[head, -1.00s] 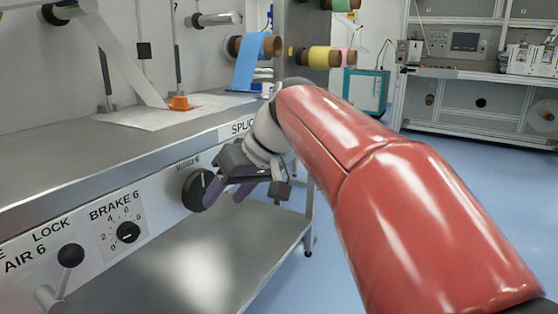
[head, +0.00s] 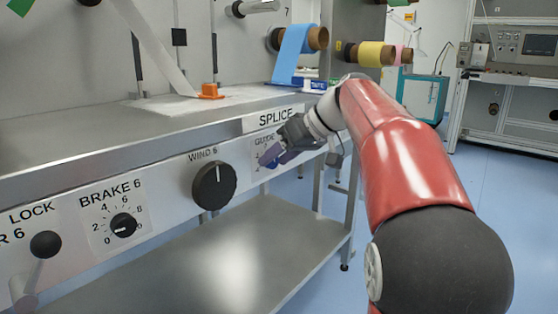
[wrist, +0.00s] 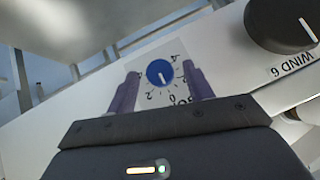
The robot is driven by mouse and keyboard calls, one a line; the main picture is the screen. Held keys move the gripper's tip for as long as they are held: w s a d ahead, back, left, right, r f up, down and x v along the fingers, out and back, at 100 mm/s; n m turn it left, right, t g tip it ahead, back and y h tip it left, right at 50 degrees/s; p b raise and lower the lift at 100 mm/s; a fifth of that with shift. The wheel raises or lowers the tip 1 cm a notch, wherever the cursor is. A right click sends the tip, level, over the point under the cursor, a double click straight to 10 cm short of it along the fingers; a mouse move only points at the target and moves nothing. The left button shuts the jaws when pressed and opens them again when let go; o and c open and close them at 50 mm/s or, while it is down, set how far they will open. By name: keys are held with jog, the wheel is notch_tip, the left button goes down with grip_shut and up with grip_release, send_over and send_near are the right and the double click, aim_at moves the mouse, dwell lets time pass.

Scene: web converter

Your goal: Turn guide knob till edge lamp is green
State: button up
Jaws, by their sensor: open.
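The guide knob is a small blue round knob (wrist: 160,72) with a white pointer mark, on a white numbered dial plate in the wrist view. The mark points towards the bottom of that picture, near the 0. My gripper (wrist: 160,78) is open, its two purple fingers on either side of the knob; I cannot tell whether they touch it. In the head view my gripper (head: 270,158) is at the front panel, covering most of the knob and its label (head: 266,141). I cannot make out an edge lamp in either view.
The large black WIND 6 knob (head: 214,186) is just left of my gripper. Further left are the BRAKE 6 knob (head: 123,225) and a lock lever (head: 45,245). A metal shelf (head: 215,265) lies below the panel; the splice table (head: 100,140) lies above.

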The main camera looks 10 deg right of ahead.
jog(key=shift+w+a+f, duration=0.1)
jog(key=shift+a+f, duration=0.05)
jog(key=shift+c, duration=0.3)
jog(key=c, duration=0.9)
jog(key=shift+p, duration=0.3)
jog(key=shift+w+d+f+m+g+y+p, duration=0.15)
jog(key=shift+m+g+y+p, duration=0.45)
jog(key=shift+y+p, duration=0.45)
jog(key=shift+w+d+r+m+g+y+p, duration=0.15)
jog(key=shift+m+g+y+p, duration=0.25)
jog(key=shift+m+y+p, duration=0.65)
jog(key=shift+s+f+n+p, duration=0.1)
jog(key=shift+f+n+p, duration=0.05)
jog(key=shift+n+p, duration=0.15)
